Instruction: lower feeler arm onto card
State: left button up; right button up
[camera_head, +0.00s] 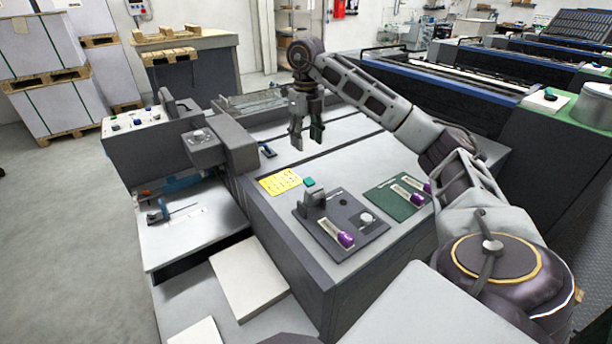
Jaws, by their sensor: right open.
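My right gripper (307,140) hangs fingers-down, open and empty, above the pale top of the grey machine (350,140). A small dark part with a thin rod (181,210), which looks like the feeler arm, is at the left on a pale shelf (195,235). A light strip under it may be the card; it is too small to tell whether they touch. The gripper is well to the right of and beyond this part. My left gripper is out of view.
A yellow label (280,182) and a teal block (309,182) lie on the machine top. A dark plate (345,222) and a green plate (398,195) bear purple-ended pieces. A grey head (203,147) rises left of the gripper. A button panel (135,122) stands at far left.

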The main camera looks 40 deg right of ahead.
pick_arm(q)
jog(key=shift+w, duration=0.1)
pick_arm(e)
jog(key=shift+f, duration=0.15)
jog(key=b, duration=0.2)
send_near(312, 195)
jog(key=w+f, duration=0.1)
jog(key=w+d+f, duration=0.1)
jog(key=w+f, duration=0.1)
jog(key=w+d+f, duration=0.1)
jog(key=w+f, duration=0.1)
jog(key=shift+w+d, duration=0.15)
jog(key=shift+f, duration=0.5)
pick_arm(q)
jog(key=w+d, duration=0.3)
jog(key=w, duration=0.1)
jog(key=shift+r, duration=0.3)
pick_arm(e)
jog(key=shift+f, duration=0.2)
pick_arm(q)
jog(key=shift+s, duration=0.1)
